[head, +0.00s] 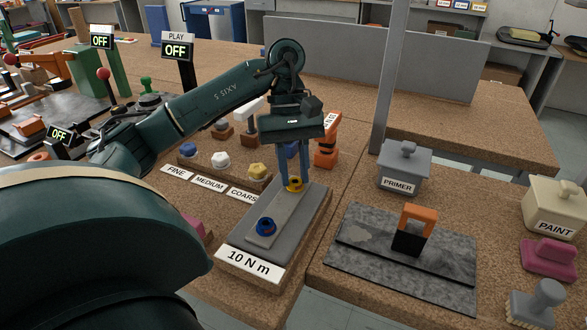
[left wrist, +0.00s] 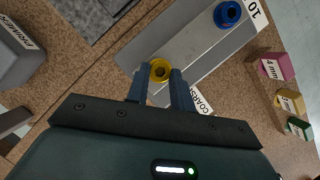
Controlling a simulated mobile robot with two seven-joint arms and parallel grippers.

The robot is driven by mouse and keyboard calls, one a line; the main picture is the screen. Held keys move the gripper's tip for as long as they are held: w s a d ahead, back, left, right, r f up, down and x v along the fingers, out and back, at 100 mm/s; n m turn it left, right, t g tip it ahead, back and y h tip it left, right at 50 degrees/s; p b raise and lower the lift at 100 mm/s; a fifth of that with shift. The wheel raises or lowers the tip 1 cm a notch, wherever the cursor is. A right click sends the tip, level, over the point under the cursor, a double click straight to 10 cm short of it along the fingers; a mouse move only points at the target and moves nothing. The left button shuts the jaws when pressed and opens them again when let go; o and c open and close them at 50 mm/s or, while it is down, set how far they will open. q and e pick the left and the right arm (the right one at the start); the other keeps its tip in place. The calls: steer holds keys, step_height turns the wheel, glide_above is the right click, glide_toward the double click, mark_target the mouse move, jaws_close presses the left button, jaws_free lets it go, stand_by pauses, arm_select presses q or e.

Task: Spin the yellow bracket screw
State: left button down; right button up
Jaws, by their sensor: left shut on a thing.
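The yellow bracket screw (head: 294,184) sits at the far end of a light grey bracket strip on a grey plate (head: 290,213) labelled 10 N m. It also shows in the left wrist view (left wrist: 160,70) as a yellow ring with a dark socket. My left gripper (head: 293,178) points down from above, its two blue fingers shut on the yellow screw, one on each side. A blue screw (head: 266,226) sits at the near end of the same strip, apart from the gripper. My right gripper is not in view.
Yellow, white and blue knobs labelled coarse, medium and fine stand left of the plate. An orange tool (head: 328,140) stands behind. A grey primer box (head: 404,166) and an orange-and-black block (head: 415,229) on a dark slab are to the right. A grey post (head: 388,75) rises behind.

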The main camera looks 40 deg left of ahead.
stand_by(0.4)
arm_select(q)
steer(key=c, duration=1.2)
jaws_free()
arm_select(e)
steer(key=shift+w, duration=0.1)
arm_select(q)
steer(key=p+v, duration=0.6)
steer(key=v, duration=0.7)
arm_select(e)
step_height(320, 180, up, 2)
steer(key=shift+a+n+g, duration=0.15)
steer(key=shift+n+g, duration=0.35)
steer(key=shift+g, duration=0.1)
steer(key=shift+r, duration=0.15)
arm_select(q)
steer(key=shift+s+d, duration=0.1)
